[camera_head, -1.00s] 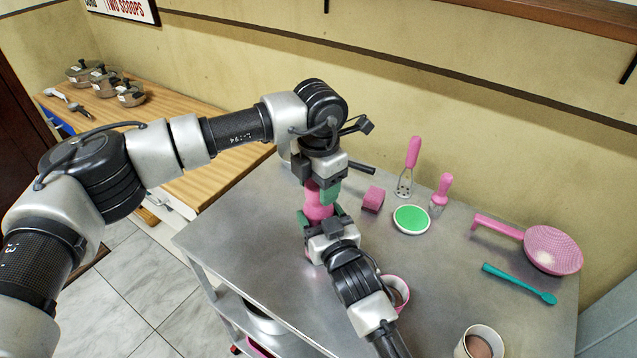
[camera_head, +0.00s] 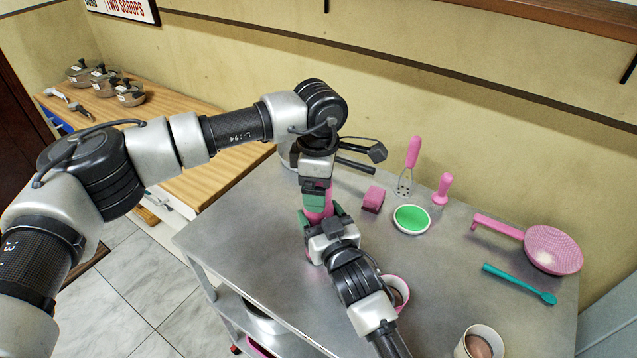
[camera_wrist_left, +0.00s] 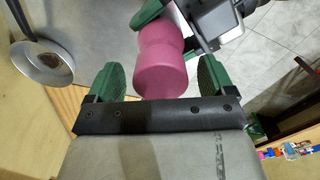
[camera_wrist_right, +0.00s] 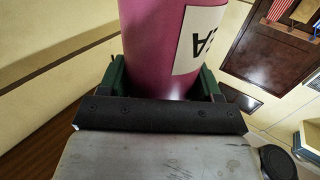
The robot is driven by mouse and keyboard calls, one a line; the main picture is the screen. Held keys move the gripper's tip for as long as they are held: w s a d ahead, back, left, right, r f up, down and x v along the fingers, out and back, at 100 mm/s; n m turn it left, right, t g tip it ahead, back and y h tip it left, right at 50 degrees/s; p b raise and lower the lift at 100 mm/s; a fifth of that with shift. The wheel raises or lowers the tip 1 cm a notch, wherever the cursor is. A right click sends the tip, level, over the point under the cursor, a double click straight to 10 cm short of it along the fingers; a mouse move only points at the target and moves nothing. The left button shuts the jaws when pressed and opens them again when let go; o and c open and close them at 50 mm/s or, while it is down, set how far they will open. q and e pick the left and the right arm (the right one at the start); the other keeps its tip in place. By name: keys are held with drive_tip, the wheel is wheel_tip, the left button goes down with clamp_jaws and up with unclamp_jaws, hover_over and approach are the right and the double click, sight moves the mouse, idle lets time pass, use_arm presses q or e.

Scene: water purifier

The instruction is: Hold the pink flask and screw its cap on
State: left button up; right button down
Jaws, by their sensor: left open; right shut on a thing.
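The pink flask (camera_head: 318,209) stands upright above the steel table, mostly hidden by my grippers. My right gripper (camera_head: 324,224) is shut on its body from the front. The right wrist view shows the flask (camera_wrist_right: 150,45) with a white label between the green fingers. My left gripper (camera_head: 316,198) points down over the flask's top. In the left wrist view, the flask's pink top end (camera_wrist_left: 165,78) lies between the spread green fingers, with gaps on both sides. I cannot tell the cap apart from the flask or see whether it is threaded.
A pink block (camera_head: 373,199), a green-topped round dish (camera_head: 411,219), a pink masher (camera_head: 410,160) and a pink-handled tool (camera_head: 442,188) stand right of the grippers. A pink strainer (camera_head: 552,250), teal spoon (camera_head: 518,283) and cups (camera_head: 480,342) are farther right.

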use_arm(q)
drive_tip(key=shift+r, duration=0.1)
wheel_tip(320, 180, up, 12)
idle(0.4)
use_arm(e)
drive_tip(key=shift+c, duration=0.6)
unclamp_jaws()
use_arm(q)
drive_tip(key=shift+f+b, duration=0.6)
drive_tip(key=shift+f, duration=0.15)
use_arm(e)
drive_tip(key=v, duration=0.7)
drive_tip(key=shift+s, duration=0.2)
